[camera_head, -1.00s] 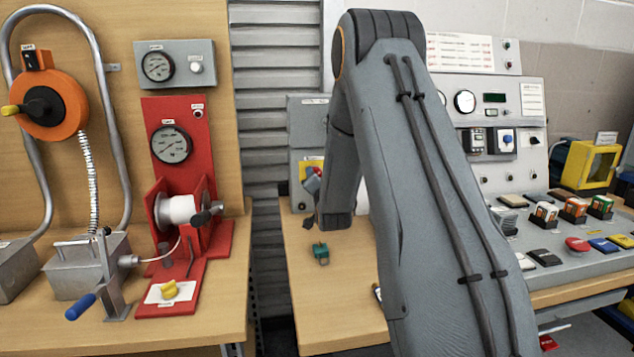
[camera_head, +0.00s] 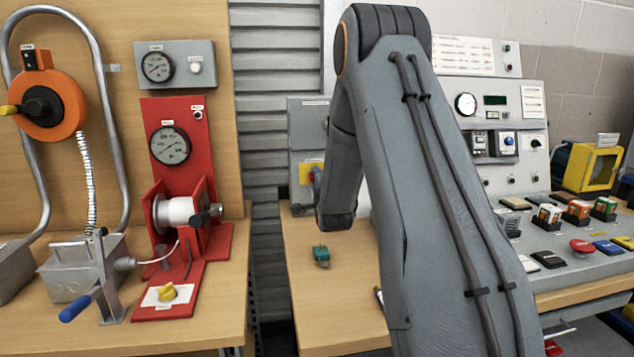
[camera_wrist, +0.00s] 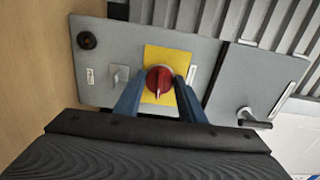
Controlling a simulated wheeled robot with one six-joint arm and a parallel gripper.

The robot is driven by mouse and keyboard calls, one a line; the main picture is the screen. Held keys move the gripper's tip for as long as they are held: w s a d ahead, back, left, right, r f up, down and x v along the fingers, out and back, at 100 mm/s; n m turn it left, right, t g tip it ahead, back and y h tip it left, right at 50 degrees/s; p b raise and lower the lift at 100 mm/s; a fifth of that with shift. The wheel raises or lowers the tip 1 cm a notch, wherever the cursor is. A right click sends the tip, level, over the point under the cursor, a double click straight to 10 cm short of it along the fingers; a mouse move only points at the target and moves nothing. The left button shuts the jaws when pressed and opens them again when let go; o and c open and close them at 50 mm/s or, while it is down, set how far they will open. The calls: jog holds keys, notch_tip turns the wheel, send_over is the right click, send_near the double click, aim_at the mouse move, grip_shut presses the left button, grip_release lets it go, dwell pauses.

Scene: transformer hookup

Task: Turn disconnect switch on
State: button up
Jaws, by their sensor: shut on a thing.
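The disconnect switch is a red rotary knob (camera_wrist: 158,80) on a yellow plate (camera_wrist: 165,58), set in a grey box (camera_wrist: 215,58). In the wrist view my gripper (camera_wrist: 157,82) has its two blue fingers on either side of the knob and is shut on it. The knob's white mark points roughly along the picture's vertical. In the head view the yellow plate (camera_head: 309,166) shows on the grey cabinet (camera_head: 307,112) behind the bench, and my arm hides most of the knob and fingers.
A black handle (camera_wrist: 253,118) sticks out of the neighbouring grey door. A small grey toggle (camera_wrist: 118,76) lies left of the plate. A teal object (camera_head: 321,256) lies on the bench. A red gauge stand (camera_head: 170,125) stands at left, and a control console (camera_head: 560,262) at right.

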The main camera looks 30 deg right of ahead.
jog(key=shift+d+f, duration=0.1)
dwell(0.4)
jog(key=o, duration=1)
jog(key=shift+s, duration=0.1)
jog(key=v, duration=0.7)
jog(key=shift+s+b, duration=0.35)
jog(key=shift+b, duration=0.05)
